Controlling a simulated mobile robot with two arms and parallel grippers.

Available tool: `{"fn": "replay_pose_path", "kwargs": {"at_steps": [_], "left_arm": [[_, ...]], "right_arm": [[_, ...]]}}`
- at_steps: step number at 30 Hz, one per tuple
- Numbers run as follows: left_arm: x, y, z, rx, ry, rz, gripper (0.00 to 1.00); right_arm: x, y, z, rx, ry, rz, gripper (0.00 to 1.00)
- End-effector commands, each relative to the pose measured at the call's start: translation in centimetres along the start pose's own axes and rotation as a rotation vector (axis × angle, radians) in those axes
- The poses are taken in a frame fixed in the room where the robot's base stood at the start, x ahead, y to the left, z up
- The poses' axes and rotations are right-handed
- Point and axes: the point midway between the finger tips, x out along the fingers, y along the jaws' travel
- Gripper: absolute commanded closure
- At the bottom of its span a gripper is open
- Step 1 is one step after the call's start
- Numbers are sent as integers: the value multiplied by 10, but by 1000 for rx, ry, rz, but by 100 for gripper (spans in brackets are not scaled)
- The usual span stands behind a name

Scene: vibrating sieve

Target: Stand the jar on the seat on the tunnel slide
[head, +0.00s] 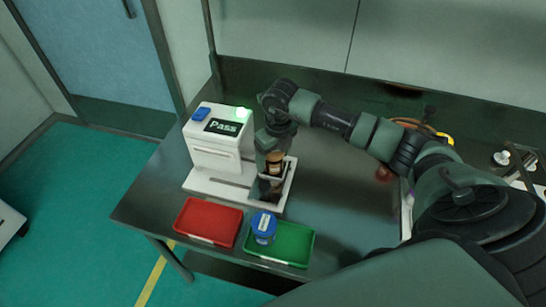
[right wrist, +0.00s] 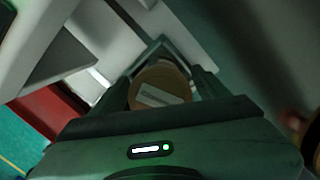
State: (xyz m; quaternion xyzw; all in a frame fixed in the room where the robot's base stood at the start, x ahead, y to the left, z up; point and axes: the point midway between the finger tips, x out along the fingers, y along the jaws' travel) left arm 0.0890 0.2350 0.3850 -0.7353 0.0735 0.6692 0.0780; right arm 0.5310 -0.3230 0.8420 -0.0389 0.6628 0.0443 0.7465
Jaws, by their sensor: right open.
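A jar with a brown lid (head: 275,158) stands on the white slide plate (head: 235,194) of the tester, at its right end. In the right wrist view the jar's round lid (right wrist: 160,88), with a pale label, lies between my fingers. My right gripper (head: 269,183) is open and reaches down around the jar; I cannot tell whether a finger touches it. The seat under the jar is mostly hidden by the gripper. My left gripper is not in view.
A red tray (head: 208,222) lies at the table's front edge, empty. Beside it a green tray (head: 290,244) has a blue-lidded jar (head: 264,226) at its left side. Cables and small items lie at the right, partly behind my arm.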

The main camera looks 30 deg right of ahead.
Motion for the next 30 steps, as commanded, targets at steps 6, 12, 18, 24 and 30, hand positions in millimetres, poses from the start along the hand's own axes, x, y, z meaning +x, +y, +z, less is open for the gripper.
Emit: {"fn": "replay_pose_path", "kwargs": {"at_steps": [6,12,18,24,30], "left_arm": [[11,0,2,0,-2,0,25],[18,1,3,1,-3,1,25],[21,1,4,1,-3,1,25],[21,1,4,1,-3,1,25],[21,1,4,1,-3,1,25]], "right_arm": [[-42,-1,2,0,-8,-3,25],[-84,-1,1,0,-7,-3,25],[-109,0,1,0,-4,-1,25],[-116,0,0,0,-1,-1,25],[-116,0,0,0,-1,-1,25]]}}
